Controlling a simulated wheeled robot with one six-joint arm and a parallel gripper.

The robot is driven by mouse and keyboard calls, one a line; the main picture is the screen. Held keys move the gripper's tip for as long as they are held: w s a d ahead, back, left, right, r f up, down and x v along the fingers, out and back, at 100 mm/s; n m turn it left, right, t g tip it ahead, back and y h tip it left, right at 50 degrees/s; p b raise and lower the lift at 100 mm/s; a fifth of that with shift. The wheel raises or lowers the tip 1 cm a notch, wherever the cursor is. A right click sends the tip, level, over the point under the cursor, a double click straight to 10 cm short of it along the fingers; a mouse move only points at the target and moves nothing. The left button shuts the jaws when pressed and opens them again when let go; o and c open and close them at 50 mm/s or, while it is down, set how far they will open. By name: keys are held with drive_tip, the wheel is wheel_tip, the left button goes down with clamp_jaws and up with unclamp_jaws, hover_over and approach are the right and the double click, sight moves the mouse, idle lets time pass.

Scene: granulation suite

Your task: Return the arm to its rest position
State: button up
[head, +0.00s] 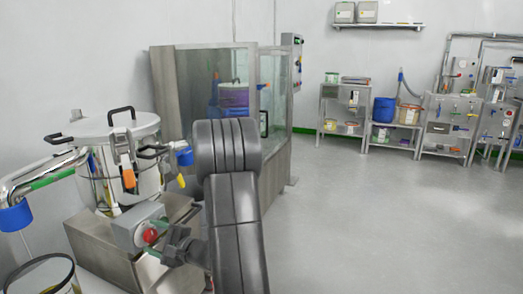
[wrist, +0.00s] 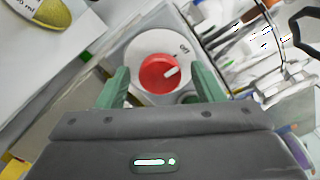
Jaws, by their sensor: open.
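My arm (head: 235,205) reaches forward from the bottom of the head view, dark grey and bent. My gripper (wrist: 159,72) is open in the wrist view, its two green fingers apart with nothing held between them. A red knob (wrist: 158,73) with a white mark on a round pale plate shows between and beyond the fingers, with gaps on both sides. In the head view the red knob (head: 150,235) is on a grey switch box, and my gripper (head: 176,246) is close to its right, partly hidden.
A steel pot (head: 118,165) with clamps stands behind the switch box on a steel base (head: 100,245). A glass-walled steel enclosure (head: 215,90) is behind my arm. Benches (head: 345,105) line the far wall. The floor (head: 400,220) at right is clear.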

drive_tip(key=shift+r+m+p, duration=0.15)
drive_tip(key=shift+m+p, duration=0.9)
drive_tip(key=shift+p, duration=0.65)
drive_tip(key=shift+r+m+p, duration=0.1)
drive_tip(key=shift+m+p, duration=0.95)
drive_tip(key=shift+p, duration=0.65)
drive_tip(key=m+p, duration=0.4)
drive_tip(key=p, duration=0.2)
drive_tip(key=shift+p, duration=0.4)
drive_tip(key=m+p, duration=0.6)
drive_tip(key=p, duration=0.2)
drive_tip(key=m+p, duration=0.2)
drive_tip(key=p, duration=0.1)
drive_tip(key=shift+f, duration=0.1)
drive_tip(key=shift+f+m, duration=0.2)
drive_tip(key=shift+m, duration=0.1)
